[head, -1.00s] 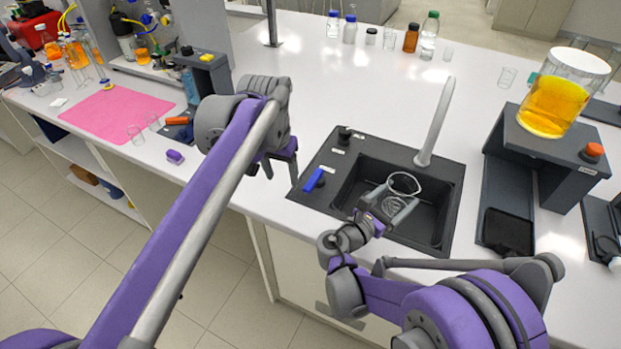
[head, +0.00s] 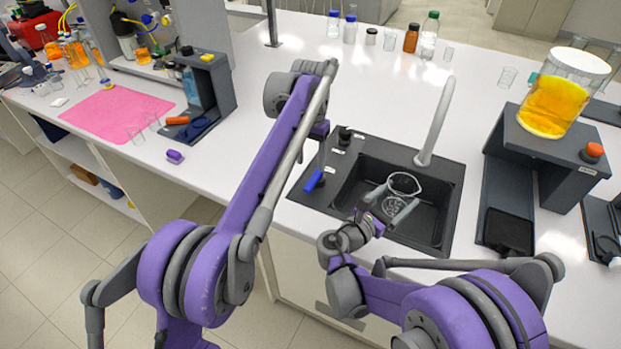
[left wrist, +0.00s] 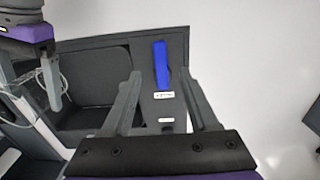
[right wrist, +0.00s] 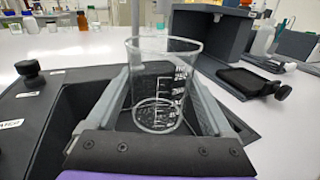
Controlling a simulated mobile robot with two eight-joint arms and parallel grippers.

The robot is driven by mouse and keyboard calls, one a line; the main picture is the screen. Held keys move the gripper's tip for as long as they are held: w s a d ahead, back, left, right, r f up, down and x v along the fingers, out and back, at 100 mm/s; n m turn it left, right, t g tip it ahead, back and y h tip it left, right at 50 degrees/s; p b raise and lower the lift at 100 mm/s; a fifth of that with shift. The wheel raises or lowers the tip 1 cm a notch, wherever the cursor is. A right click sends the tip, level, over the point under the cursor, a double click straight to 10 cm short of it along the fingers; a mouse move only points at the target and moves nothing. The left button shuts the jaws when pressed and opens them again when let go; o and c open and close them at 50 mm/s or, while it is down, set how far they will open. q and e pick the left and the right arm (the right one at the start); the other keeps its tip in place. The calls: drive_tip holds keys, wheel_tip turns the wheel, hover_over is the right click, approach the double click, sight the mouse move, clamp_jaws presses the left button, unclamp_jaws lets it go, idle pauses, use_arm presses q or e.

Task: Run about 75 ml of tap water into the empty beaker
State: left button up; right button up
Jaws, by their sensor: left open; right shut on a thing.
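The clear glass beaker (head: 404,186) is upright in my right gripper (head: 385,203), over the dark sink basin (head: 425,215). The right wrist view shows the graduated beaker (right wrist: 163,85) between both fingers, with no water visible in it. The blue tap lever (head: 314,181) is on the sink's left deck. My left gripper (head: 320,150) is above that deck, fingers partly hidden by the arm. In the left wrist view it is open, with the blue lever (left wrist: 161,65) beyond and between the fingertips, apparently not touched.
A black knob (head: 344,134) stands on the deck behind the lever. Several bottles (head: 411,38) line the back. Bare bench lies behind the sink.

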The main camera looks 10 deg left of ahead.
sight(310, 183)
use_arm(q)
wheel_tip(310, 183, down, 8)
drive_tip(key=shift+r, duration=0.25)
clamp_jaws()
idle(0.3)
idle(1.1)
